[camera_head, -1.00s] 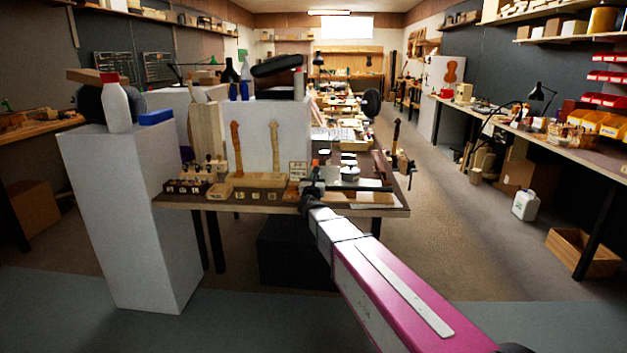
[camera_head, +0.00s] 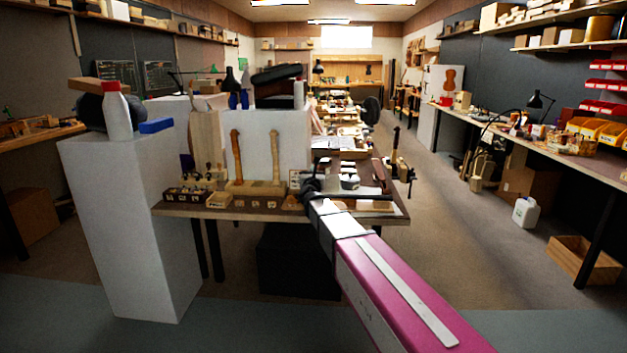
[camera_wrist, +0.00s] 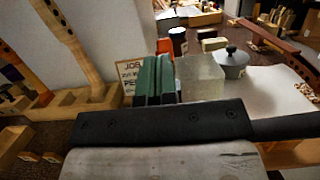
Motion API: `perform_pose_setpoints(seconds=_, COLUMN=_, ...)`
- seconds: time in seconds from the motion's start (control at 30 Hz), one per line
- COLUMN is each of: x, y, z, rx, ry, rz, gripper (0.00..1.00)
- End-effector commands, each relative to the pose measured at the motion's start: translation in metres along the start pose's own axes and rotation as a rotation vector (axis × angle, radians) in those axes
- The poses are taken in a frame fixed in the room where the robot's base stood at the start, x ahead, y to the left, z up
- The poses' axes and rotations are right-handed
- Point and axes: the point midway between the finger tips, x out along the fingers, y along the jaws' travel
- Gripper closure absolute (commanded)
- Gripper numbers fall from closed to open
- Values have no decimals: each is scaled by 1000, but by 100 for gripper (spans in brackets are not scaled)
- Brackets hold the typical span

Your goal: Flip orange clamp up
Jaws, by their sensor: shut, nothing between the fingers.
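In the wrist view, my gripper (camera_wrist: 157,78) shows as two green fingers side by side, shut and empty. A small orange patch (camera_wrist: 165,45) shows just behind the fingertips. It may be part of the orange clamp, but most of it is hidden and I cannot tell its pose or whether the fingers touch it. In the head view my gripper (camera_head: 311,177) is over the front of the bench (camera_head: 240,214). The clamp cannot be made out there behind my wrist.
A lettered card (camera_wrist: 129,75) stands left of the fingers. A clear block (camera_wrist: 201,78) and a grey lidded pot (camera_wrist: 232,62) stand to the right. Violin necks (camera_head: 237,155) stand in a wooden rack at the left. A tall white pedestal (camera_head: 130,225) stands left of the bench.

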Motion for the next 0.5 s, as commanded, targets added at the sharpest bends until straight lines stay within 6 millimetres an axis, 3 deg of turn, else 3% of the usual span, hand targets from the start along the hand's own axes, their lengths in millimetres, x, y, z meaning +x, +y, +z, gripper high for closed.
perform_pose_setpoints(seconds=0.5, x=50, y=1, z=22, rx=0, ry=-1, rz=-1, gripper=100)
